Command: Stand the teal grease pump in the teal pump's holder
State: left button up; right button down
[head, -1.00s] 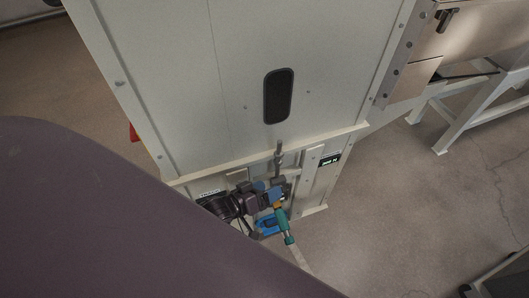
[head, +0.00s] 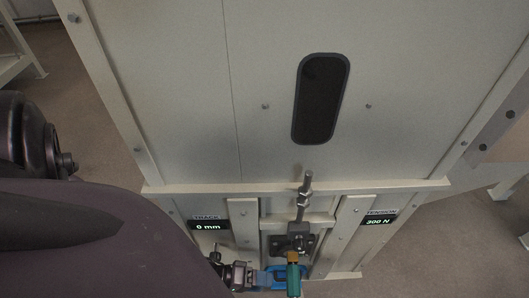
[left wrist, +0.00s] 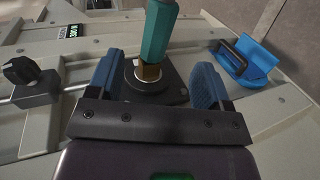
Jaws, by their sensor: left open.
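The teal grease pump (head: 293,276) shows at the bottom of the head view, its brass end toward the dark bearing block (head: 297,240) on the panel. In the left wrist view the pump (left wrist: 158,35) meets a dark round part (left wrist: 172,86) with its brass end; how firmly it sits I cannot tell. My left gripper (left wrist: 155,84) is open, with its blue fingers on either side of the brass end, apart from it. It also shows in the head view (head: 268,279), cut by the lower edge. A blue bracket (left wrist: 258,58) stands to the right; whether it is the pump's holder I cannot tell.
A tall pale panel (head: 190,100) with a dark oval window (head: 321,98) rises above. A threaded rod (head: 304,195) stands over the bearing block. Displays read 0 mm (head: 206,226) and 300 N (head: 378,222). A dark knob (left wrist: 30,78) sticks out left in the wrist view.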

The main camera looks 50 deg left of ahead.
aim_at(294, 285)
pick_arm(q)
jog(key=b+x, duration=0.2)
jog(key=x, duration=0.6)
jog(key=shift+d+f, duration=0.1)
jog(key=shift+d, duration=0.1)
jog(key=shift+x, duration=1.1)
jog(key=shift+w, duration=0.1)
grip_shut()
